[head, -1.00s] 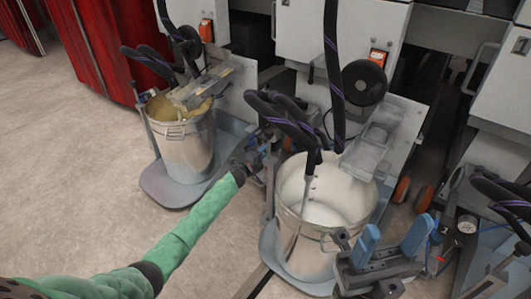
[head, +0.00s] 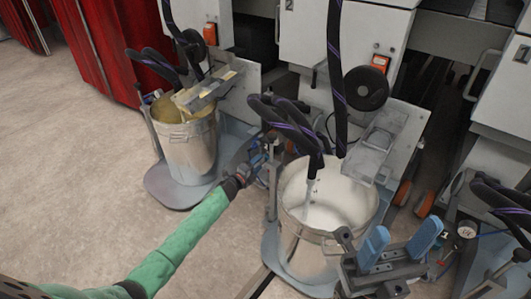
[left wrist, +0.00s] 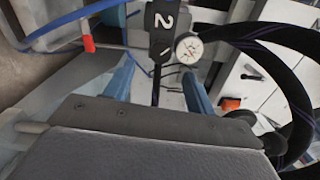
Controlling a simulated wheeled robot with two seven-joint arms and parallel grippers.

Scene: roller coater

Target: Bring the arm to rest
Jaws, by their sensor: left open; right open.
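My left arm, in a green sleeve, reaches in from the left in the head view. Its gripper (head: 260,158) is between the two metal buckets, near the hardware beside the front bucket. The left wrist view shows its two blue fingers (left wrist: 157,88) apart with nothing held. Beyond them are a black plate marked 2 (left wrist: 168,22) and a round gauge (left wrist: 189,49). My right gripper (head: 399,242) is at the lower right of the head view, its blue fingers apart and empty, beside the front bucket (head: 310,252). Whether the left gripper touches anything cannot be told.
The rear bucket (head: 190,152) stands on a grey base at left. Black hoses (head: 337,75) hang into the front bucket. White machine cabinets (head: 300,38) line the back. Another gauge (head: 466,230) and hoses are at right. The floor (head: 85,170) at left is clear.

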